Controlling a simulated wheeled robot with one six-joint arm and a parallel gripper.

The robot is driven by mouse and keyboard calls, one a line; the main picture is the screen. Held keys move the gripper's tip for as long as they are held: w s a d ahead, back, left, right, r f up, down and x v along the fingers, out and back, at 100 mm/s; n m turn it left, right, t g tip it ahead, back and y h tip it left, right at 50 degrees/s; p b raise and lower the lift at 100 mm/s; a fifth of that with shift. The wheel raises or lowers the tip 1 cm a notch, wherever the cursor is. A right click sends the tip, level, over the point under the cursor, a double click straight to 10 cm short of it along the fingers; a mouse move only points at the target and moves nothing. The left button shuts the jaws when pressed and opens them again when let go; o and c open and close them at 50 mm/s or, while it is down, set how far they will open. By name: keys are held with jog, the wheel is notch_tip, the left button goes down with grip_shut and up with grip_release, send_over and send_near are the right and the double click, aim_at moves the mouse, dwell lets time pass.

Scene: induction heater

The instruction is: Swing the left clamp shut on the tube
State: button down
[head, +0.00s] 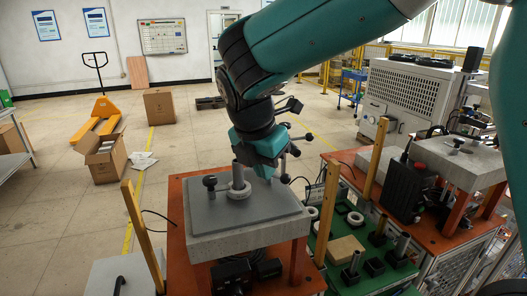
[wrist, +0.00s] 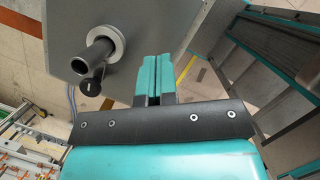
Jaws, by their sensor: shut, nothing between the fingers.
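The grey tube (wrist: 97,54) stands in a pale ring on the grey slab, and shows in the wrist view at upper left. In the head view the tube (head: 238,174) rises from its white ring (head: 239,191). A black knob (head: 209,182), seemingly the left clamp's, stands left of the tube; a black knobbed part (wrist: 91,86) is close beside the tube in the wrist view. I cannot tell how far the clamp is swung. My gripper (wrist: 152,60) has its teal fingers together, empty, apart from the tube. In the head view, my gripper (head: 263,168) is right of the tube, its fingertips partly hidden.
The grey slab (head: 250,214) sits on an orange-topped bench (head: 178,230). Yellow posts (head: 143,235) stand near its corners. A green tray (head: 340,272) with rings and blocks lies to the right. A second station with a slab (head: 455,160) stands farther right.

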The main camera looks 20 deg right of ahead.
jog(key=x, duration=0.3)
jog(key=shift+d+f, duration=0.15)
jog(key=shift+f, duration=0.15)
jog(key=shift+w+d+p, duration=0.7)
jog(key=shift+w+d, duration=0.1)
jog(key=shift+d, duration=0.25)
jog(key=shift+w+d+f, duration=0.2)
jog(key=shift+w+d, duration=0.15)
jog(key=shift+d, duration=0.1)
jog(key=shift+r+p, duration=0.1)
jog(key=shift+p, duration=0.3)
